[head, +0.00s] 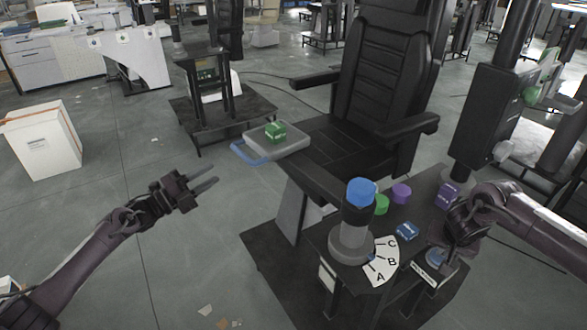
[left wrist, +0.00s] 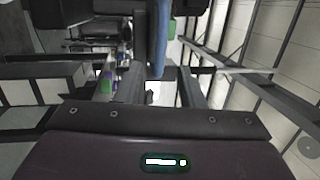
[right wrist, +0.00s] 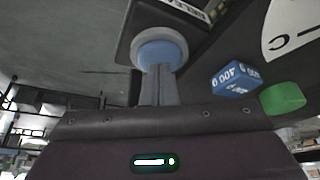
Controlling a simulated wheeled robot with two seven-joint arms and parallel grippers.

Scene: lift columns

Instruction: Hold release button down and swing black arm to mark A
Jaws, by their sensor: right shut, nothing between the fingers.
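The release button (right wrist: 160,54) is a blue disc in a grey ring on a dark labelled box; in the head view it (head: 437,257) is partly covered by my right gripper (head: 441,250). That gripper is shut and empty, and its fingertips (right wrist: 158,70) are at the button; I cannot tell whether they press it. The black arm's outline is unclear. My left gripper (head: 208,184) is open and empty over the floor.
A blue block (head: 407,231), a green piece (head: 381,205) and purple pieces (head: 401,193) sit on the dark stand. A black chair (head: 385,75) is behind. A green block (head: 275,131) lies on a grey tray (head: 290,147). The floor near my left gripper is clear.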

